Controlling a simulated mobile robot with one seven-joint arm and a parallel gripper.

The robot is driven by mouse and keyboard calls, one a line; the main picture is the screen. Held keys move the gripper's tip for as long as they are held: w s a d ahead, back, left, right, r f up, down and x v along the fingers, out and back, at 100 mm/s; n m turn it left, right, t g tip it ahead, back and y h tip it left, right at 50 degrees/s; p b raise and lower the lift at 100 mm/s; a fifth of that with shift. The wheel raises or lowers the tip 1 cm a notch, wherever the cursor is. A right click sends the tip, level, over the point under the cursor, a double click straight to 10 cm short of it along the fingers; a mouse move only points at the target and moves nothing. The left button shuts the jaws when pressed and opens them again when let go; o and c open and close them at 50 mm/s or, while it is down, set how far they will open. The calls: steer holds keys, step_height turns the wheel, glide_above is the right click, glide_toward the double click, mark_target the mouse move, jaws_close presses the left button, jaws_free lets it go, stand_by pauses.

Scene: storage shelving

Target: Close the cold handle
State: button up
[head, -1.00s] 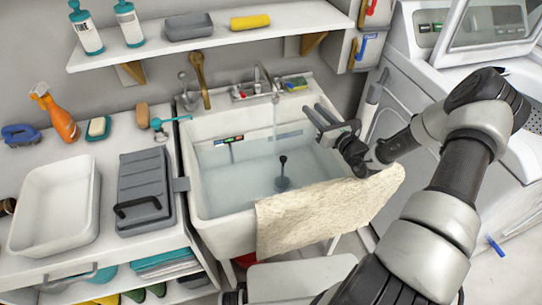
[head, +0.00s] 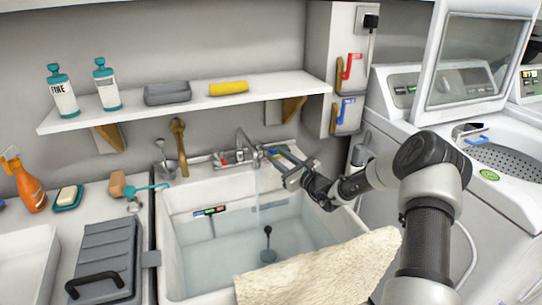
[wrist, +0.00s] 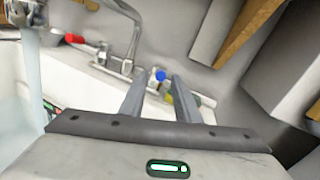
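The cold handle, a blue-topped knob (wrist: 160,75), stands at the back rim of the sink, at the right of the tap. In the wrist view it appears between my two fingertips, but I cannot tell whether they touch it. The red hot handle (wrist: 75,38) is on the tap's left. Water (head: 257,182) runs from the tap (head: 245,142) into the sink. My gripper (head: 279,157) is open, its fingers apart and pointing at the tap's right side. In the head view the fingers partly hide the cold handle.
The sink (head: 165,240) holds water, and a beige towel (head: 320,268) hangs over its front edge. A sponge (wrist: 190,98) lies just beyond my fingers. A shelf (head: 190,105) is above the tap. Red (head: 351,66) and blue (head: 346,110) wall levers are at the right.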

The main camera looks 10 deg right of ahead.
mark_target(271, 152)
steer(key=x, duration=0.5)
steer(key=shift+d+b, duration=0.1)
steer(key=shift+b, duration=0.3)
jaws_close()
